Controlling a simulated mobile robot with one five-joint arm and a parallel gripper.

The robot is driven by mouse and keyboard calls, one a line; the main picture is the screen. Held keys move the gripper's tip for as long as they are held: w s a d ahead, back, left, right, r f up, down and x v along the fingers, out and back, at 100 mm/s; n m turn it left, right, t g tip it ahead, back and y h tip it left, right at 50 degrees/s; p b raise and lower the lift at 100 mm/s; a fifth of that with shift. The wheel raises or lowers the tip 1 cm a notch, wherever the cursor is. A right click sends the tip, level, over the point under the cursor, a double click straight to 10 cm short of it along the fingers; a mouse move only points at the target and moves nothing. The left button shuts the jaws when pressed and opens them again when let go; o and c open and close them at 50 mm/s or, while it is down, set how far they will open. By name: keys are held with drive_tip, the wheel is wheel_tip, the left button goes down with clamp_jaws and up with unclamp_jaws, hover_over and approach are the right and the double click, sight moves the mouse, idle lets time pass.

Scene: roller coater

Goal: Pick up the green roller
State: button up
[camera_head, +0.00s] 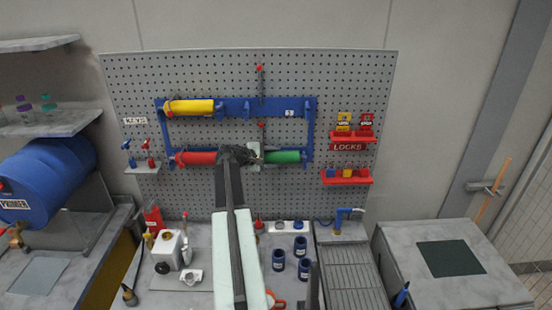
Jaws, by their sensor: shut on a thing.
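The green roller (283,157) is on the lower right of the blue rack (259,106) on the pegboard, lying level. My arm reaches up from the bottom of the picture to the rack. My gripper (256,156) is at the left end of the green roller, shut on it. The dark wrist hides part of the jaws and the roller's left end. I cannot tell whether the roller still touches the rack.
A red roller (196,158) is left of my gripper and a yellow roller (191,107) is above it. A red lock shelf (346,176) is to the right.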

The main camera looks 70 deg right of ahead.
sight(273, 153)
drive_tip(key=shift+r, duration=0.1)
drive_tip(key=r+p, duration=0.2)
drive_tip(key=a+r+p, duration=0.1)
drive_tip(key=p, duration=0.1)
drive_tip(key=shift+r, duration=0.4)
drive_tip(key=a+r+p, duration=0.1)
drive_tip(key=a, duration=1.4)
drive_tip(key=shift+s, duration=0.15)
drive_tip(key=shift+s, duration=0.1)
